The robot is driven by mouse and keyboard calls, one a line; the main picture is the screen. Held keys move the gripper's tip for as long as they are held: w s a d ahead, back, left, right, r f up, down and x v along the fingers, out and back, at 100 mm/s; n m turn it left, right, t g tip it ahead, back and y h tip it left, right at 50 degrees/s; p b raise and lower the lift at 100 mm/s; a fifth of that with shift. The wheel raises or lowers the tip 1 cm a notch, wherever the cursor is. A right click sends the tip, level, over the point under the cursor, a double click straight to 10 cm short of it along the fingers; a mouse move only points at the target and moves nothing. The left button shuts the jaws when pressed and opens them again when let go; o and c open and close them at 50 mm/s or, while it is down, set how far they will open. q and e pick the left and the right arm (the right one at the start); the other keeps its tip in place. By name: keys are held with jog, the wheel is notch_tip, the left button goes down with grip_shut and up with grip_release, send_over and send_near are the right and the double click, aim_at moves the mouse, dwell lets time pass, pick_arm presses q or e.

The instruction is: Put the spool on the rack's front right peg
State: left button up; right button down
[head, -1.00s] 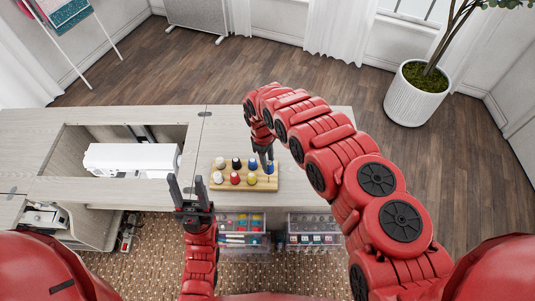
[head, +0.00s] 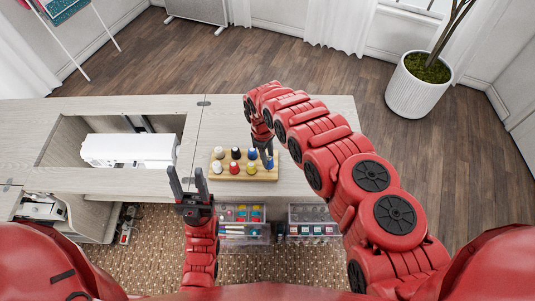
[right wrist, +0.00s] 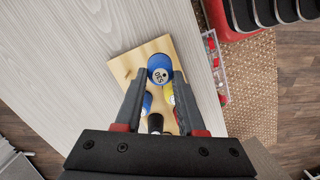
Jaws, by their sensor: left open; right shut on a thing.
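The wooden rack (head: 230,179) stands on the cabinet top with several spools on its pegs. My right gripper (head: 266,148) is shut on a blue spool (head: 269,162) at the rack's right end. In the right wrist view, the blue spool (right wrist: 160,70) sits between the fingertips with its labelled end showing, in line with the yellow spool (right wrist: 170,95) of the front row. It hides the front right peg; I cannot tell whether it is around the peg or above it. A bare peg (right wrist: 127,74) shows beside it. My left gripper (head: 187,173) is open and empty, left of the rack.
Other spools on the rack include a red one (head: 234,167) and a black one (head: 236,153). A white sewing machine (head: 130,150) sits in the cabinet recess at left. Clear drawers (head: 243,232) are below the front edge. The cabinet top behind the rack is clear.

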jog(key=shift+f+b, duration=1.05)
jog(key=shift+f, duration=0.3)
jog(key=shift+f+b, duration=0.9)
jog(key=shift+f, duration=0.1)
jog(key=shift+c, duration=2.1)
grip_release()
notch_tip(320, 180, up, 17)
jog(key=w+a, duration=0.1)
jog(key=shift+a+r, duration=0.2)
jog(key=shift+a, duration=0.2)
jog(key=shift+w+b, duration=0.1)
jog(key=shift+b, duration=0.2)
